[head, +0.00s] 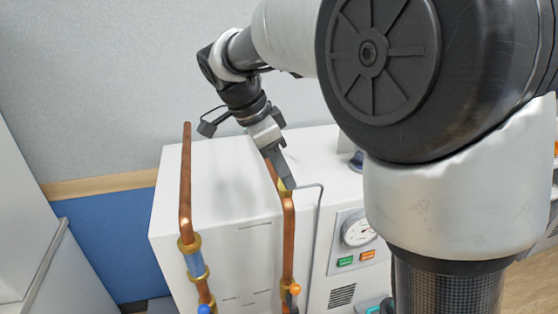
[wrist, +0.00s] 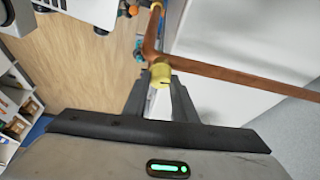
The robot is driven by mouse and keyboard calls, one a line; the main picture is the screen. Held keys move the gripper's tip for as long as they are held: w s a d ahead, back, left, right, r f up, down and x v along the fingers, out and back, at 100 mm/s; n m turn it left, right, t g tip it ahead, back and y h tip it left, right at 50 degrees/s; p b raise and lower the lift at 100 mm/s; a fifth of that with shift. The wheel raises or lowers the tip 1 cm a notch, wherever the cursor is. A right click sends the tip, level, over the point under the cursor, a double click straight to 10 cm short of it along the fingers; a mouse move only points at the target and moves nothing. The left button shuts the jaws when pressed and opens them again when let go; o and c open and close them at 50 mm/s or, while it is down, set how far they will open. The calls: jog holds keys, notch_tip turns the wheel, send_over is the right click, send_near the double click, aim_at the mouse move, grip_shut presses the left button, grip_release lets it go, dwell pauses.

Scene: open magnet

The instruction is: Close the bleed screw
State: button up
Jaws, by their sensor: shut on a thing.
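The bleed screw (wrist: 161,72) is a small brass piece with a dark slot, set at the bend of a copper pipe in the wrist view. My gripper (wrist: 161,88) has one finger on each side of it and is shut on it. In the head view, my gripper (head: 284,180) reaches down to the right copper pipe (head: 288,235), and a little brass of the screw (head: 287,185) shows at its tips. The fingers hide much of the screw there. I cannot tell how far the screw is turned.
The pipes run along a white cabinet (head: 215,195). A left copper pipe (head: 186,185) with a blue sight section (head: 194,264) stands beside it. A thin grey tube (head: 318,230) runs down right of the screw, near a gauge (head: 356,231).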

jog(key=shift+m, duration=0.6)
jog(key=o, duration=1.1)
jog(key=shift+c, duration=0.2)
jog(key=p+v, duration=0.3)
jog(key=v, duration=1.4)
jog(key=shift+w+r, duration=0.25)
jog(key=shift+a, duration=0.1)
